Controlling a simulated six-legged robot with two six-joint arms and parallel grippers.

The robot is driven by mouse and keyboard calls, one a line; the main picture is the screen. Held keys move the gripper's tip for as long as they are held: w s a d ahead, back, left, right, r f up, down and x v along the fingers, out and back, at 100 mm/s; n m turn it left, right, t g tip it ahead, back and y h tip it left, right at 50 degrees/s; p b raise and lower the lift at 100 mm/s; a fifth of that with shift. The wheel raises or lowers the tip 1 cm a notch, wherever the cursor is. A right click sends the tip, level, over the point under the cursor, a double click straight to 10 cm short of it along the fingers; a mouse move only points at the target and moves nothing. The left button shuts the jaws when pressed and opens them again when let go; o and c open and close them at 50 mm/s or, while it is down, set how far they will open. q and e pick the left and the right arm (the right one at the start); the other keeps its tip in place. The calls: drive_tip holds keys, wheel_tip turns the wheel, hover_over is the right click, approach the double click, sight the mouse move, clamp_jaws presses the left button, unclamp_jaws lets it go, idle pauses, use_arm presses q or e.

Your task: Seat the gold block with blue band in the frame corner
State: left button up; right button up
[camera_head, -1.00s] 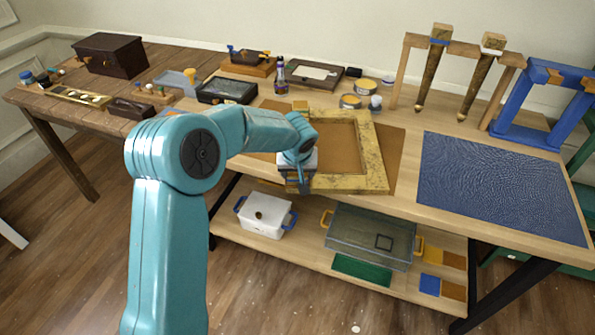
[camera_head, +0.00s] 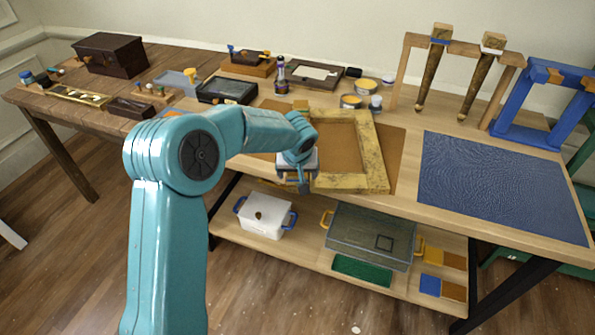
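The gold picture frame (camera_head: 352,182) lies on a brown mat at the front of the bench, its near left corner hidden behind my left wrist. My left gripper (camera_head: 303,183) points down at that corner, at the bench's front edge. Small pale, gold and blue parts show around its fingers, but they are too small to tell whether they are the gold block with blue band. I cannot see whether the fingers are shut on anything. The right gripper is out of view.
A blue textured mat (camera_head: 500,185) lies right of the frame. A wooden rack (camera_head: 405,65) with two gilt legs and a blue stand (camera_head: 505,105) rise behind it. Open tins (camera_head: 351,101) and a bottle (camera_head: 281,80) stand behind the frame. A lower shelf holds boxes.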

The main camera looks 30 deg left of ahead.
use_arm(q)
drive_tip(key=shift+o, duration=0.3)
drive_tip(key=v, duration=1.6)
drive_tip(key=shift+r, duration=0.15)
